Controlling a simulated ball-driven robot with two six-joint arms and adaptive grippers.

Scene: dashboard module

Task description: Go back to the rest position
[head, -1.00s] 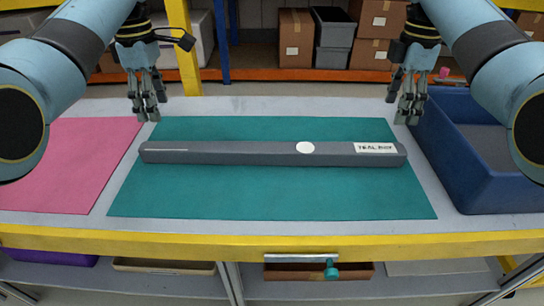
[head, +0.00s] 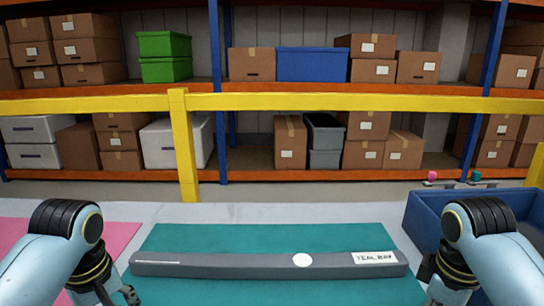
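The long grey dashboard module (head: 230,264) lies across the teal mat (head: 270,238), with a white round spot and a white label reading "TEAL BAY" on its right half. My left gripper (head: 128,295) is at the bottom left, by the module's left end, mostly cut off by the frame edge. My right gripper (head: 428,299) is at the bottom right, near the module's right end, also mostly cut off and behind my wrist. The fingers of both are too hidden to read. Neither gripper appears to hold the module.
A pink mat (head: 108,243) lies at the left of the table (head: 250,211). A blue bin (head: 425,220) stands at the right, beside my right arm. A yellow rail (head: 340,102) and post stand in front of shelves with boxes. The table behind the module is clear.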

